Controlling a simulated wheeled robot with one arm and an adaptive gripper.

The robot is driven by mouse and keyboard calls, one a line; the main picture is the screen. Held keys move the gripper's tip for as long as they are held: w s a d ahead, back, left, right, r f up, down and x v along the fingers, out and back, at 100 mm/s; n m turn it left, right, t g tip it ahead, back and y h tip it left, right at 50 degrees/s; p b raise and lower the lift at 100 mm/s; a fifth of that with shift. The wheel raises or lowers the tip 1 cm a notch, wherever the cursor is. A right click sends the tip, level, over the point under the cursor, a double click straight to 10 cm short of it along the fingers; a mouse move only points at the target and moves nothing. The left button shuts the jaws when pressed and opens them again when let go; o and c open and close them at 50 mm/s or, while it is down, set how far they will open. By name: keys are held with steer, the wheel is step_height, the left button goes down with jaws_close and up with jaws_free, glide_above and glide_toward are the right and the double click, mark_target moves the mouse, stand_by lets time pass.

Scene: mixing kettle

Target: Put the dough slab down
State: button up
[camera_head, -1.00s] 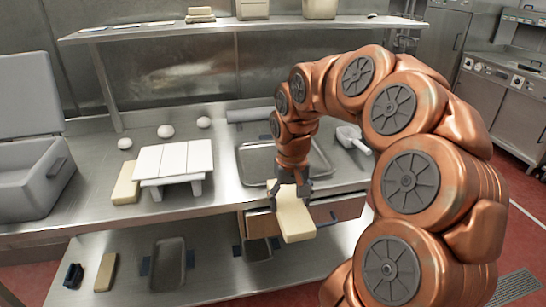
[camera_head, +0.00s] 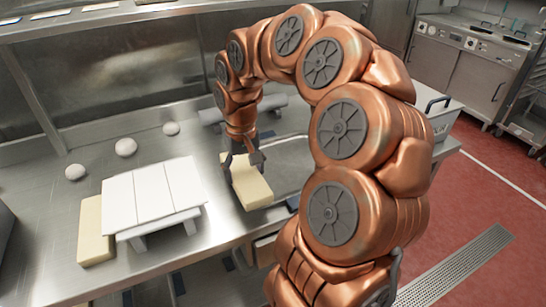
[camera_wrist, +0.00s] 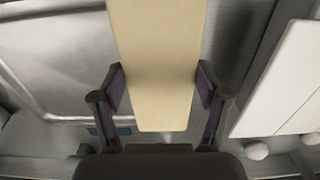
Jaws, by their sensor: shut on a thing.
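The dough slab (camera_head: 250,182) is a pale yellow block. My gripper (camera_head: 243,160) is shut on its far end, and the slab juts toward the camera, by the front part of the steel counter (camera_head: 215,225). In the wrist view the slab (camera_wrist: 158,60) runs between the two fingers of my gripper (camera_wrist: 160,88), which press on its sides. I cannot tell whether its underside touches the counter or hangs just above it.
A white slatted stand (camera_head: 150,195) is left of the held slab, with another yellow slab (camera_head: 92,235) beside it. Several white dough balls (camera_head: 126,147) lie behind. A sunken metal tray (camera_head: 290,160) is to the right. Bare counter lies between stand and slab.

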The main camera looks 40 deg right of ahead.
steer(key=p, duration=0.4)
glide_above(281, 167)
steer(key=shift+f, duration=0.6)
steer(key=shift+f+p, duration=0.95)
steer(key=shift+f, duration=0.85)
steer(key=shift+f+b, duration=0.2)
steer(key=shift+b, duration=0.1)
steer(key=o, duration=1.8)
steer(key=shift+c, duration=0.2)
steer(key=shift+r, duration=0.2)
step_height(281, 167, up, 12)
steer(key=b, duration=0.2)
